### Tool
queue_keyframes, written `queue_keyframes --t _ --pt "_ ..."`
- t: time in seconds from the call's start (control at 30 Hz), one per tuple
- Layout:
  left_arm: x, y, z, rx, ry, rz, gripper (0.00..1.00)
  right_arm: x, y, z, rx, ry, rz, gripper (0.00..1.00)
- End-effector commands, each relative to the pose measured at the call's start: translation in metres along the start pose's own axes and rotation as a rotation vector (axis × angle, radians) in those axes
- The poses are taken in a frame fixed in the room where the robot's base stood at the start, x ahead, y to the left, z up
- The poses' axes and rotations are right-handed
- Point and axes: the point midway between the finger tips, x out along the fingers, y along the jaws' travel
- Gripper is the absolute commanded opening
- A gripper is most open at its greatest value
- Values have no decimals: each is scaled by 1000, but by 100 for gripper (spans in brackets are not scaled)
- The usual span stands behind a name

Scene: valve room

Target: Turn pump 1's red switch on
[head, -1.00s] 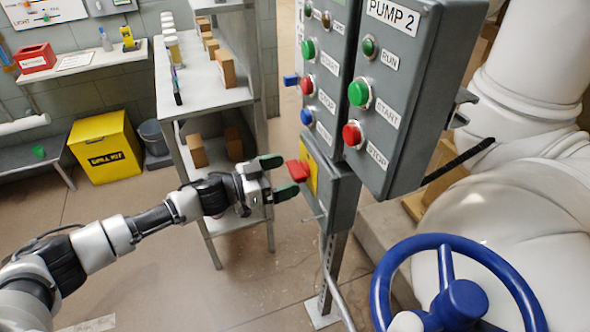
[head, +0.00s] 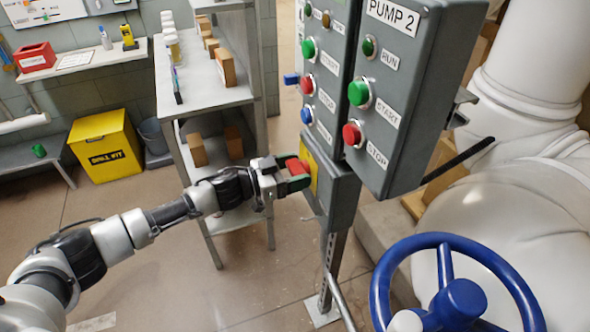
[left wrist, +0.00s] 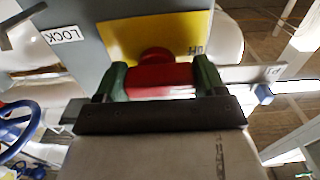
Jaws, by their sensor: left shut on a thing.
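The red switch (head: 297,167) sticks out from a yellow plate (head: 309,170) on a small grey box below the pump panels. In the left wrist view the red switch handle (left wrist: 160,77) lies between two green fingertips. My left gripper (head: 293,174) is shut on the switch handle, with a finger on each side. In the left wrist view the gripper (left wrist: 160,82) covers the lower part of the handle. The plate's lettering is upside down there and mostly cut off. My right gripper is in neither view.
The Pump 2 panel (head: 398,110) and the narrower panel (head: 325,75) with green, red and blue buttons hang just above. A blue handwheel (head: 376,290) stands at the lower right. A grey shelf (head: 190,75) stands behind my left arm.

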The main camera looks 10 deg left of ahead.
Motion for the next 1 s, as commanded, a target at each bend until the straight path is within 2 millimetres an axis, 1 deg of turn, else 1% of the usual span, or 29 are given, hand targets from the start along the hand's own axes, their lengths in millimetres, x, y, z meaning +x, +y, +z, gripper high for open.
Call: queue_keyframes --t 0.17,0.37,0.57,1.0 --pt "0 0 0 24 0 -1 46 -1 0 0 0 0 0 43" --pt "0 0 -1 111 1 -1 47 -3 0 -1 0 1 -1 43" --pt "0 0 -2 269 1 0 47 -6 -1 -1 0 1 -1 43" --pt "0 1 -2 690 2 0 47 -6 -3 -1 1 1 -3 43"
